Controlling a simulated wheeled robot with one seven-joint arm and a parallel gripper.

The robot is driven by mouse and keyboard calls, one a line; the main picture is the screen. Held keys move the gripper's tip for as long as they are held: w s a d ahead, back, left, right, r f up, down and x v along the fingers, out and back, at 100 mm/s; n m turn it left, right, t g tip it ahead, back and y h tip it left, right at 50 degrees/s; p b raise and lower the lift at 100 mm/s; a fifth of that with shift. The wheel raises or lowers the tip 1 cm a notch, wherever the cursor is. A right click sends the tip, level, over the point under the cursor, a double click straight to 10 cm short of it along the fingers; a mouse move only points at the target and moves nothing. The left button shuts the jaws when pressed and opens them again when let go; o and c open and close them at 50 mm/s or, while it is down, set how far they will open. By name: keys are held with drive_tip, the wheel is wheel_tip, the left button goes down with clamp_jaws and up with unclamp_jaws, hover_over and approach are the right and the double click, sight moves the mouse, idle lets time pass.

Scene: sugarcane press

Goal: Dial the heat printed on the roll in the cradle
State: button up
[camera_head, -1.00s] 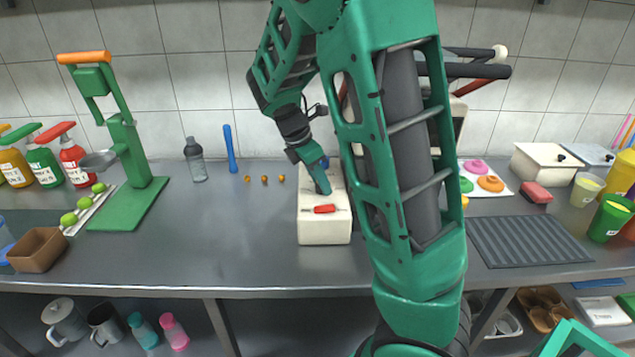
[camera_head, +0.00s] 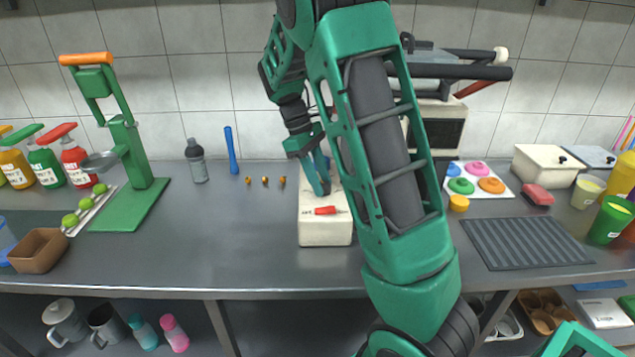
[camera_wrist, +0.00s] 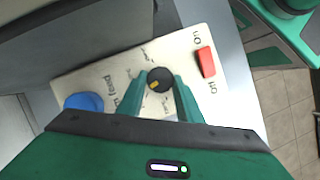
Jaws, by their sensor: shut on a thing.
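A white machine (camera_head: 325,234) with a sloped control panel (camera_wrist: 105,78) stands on the counter below my arm. The panel carries a round black knob (camera_wrist: 160,80) with a small yellow mark, pointing toward the lower left in the wrist view. My gripper (camera_wrist: 161,84) has one finger on each side of the knob and is shut on it; it also shows over the panel in the head view (camera_head: 323,192). Small printing beside the knob is too blurred to read. I cannot make out a roll or a cradle; my arm hides part of the machine.
A red switch (camera_wrist: 205,62) and a blue button (camera_wrist: 84,102) flank the knob. A green press (camera_head: 128,150) stands at left, a black ribbed mat (camera_head: 525,242) and paint palette (camera_head: 505,188) at right. The counter left of the machine is mostly clear.

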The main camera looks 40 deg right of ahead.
drive_tip(key=shift+w+d+r+m+y, duration=0.15)
drive_tip(key=shift+m+y, duration=0.25)
drive_tip(key=shift+m, duration=0.7)
drive_tip(key=shift+w+d+f+m+y, duration=0.1)
drive_tip(key=shift+m+y, duration=0.3)
drive_tip(key=shift+m, duration=0.7)
drive_tip(key=o, duration=1)
drive_tip(key=shift+s, duration=0.1)
drive_tip(key=shift+o, duration=0.2)
drive_tip(key=v, duration=1)
drive_tip(key=shift+w+r, duration=0.25)
drive_tip(key=shift+w, duration=0.2)
drive_tip(key=shift+a, duration=0.1)
